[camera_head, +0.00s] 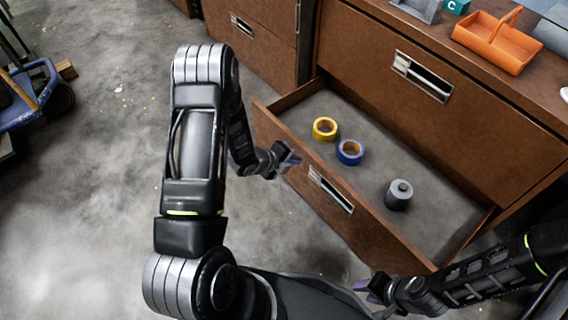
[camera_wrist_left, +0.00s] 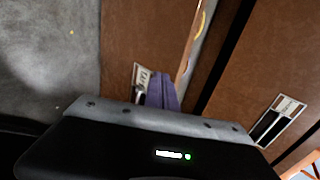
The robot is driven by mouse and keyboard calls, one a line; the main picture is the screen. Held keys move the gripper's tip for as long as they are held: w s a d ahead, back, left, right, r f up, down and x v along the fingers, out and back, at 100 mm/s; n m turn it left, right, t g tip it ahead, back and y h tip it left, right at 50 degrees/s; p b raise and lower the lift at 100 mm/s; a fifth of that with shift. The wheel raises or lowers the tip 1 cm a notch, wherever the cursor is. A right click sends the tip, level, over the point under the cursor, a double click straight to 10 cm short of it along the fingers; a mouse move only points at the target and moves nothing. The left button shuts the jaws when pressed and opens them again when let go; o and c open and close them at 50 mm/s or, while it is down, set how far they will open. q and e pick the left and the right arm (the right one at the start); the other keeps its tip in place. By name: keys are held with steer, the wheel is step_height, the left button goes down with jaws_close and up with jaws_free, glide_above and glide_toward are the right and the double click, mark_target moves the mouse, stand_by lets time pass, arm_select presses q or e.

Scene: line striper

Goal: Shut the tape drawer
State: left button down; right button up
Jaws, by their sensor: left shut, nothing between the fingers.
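The brown tape drawer (camera_head: 360,205) is pulled out from the cabinet. Inside lie a yellow tape roll (camera_head: 325,129), a blue tape roll (camera_head: 350,152) and a grey cylinder (camera_head: 399,194). Its front has a handle with a label (camera_head: 331,190), and the label also shows in the left wrist view (camera_wrist_left: 141,76). My left gripper (camera_head: 291,161) is shut and empty, outside the drawer front near its left part. Its purple fingers (camera_wrist_left: 162,92) appear beside the label; I cannot tell whether they touch. My right gripper (camera_head: 367,287) is near the drawer's right front corner, its fingers partly hidden.
A closed drawer (camera_head: 430,85) lies above the open one, and another cabinet (camera_head: 262,40) stands to the left. An orange tote (camera_head: 497,42) sits on the cabinet top. The concrete floor (camera_head: 100,170) at left is mostly clear; a blue wheeled item (camera_head: 35,95) stands at far left.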

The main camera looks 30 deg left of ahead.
mark_target(307, 155)
arm_select(q)
steer(key=shift+w+d+r, duration=0.1)
steer(key=shift+w+d, duration=0.15)
steer(key=shift+w, duration=0.4)
steer(key=shift+w+d+r, duration=0.1)
steer(key=shift+w+d, duration=0.15)
steer(key=shift+w, duration=0.4)
arm_select(e)
steer(key=shift+f, duration=0.15)
arm_select(q)
steer(key=shift+w, duration=0.1)
arm_select(e)
steer(key=shift+d, duration=0.1)
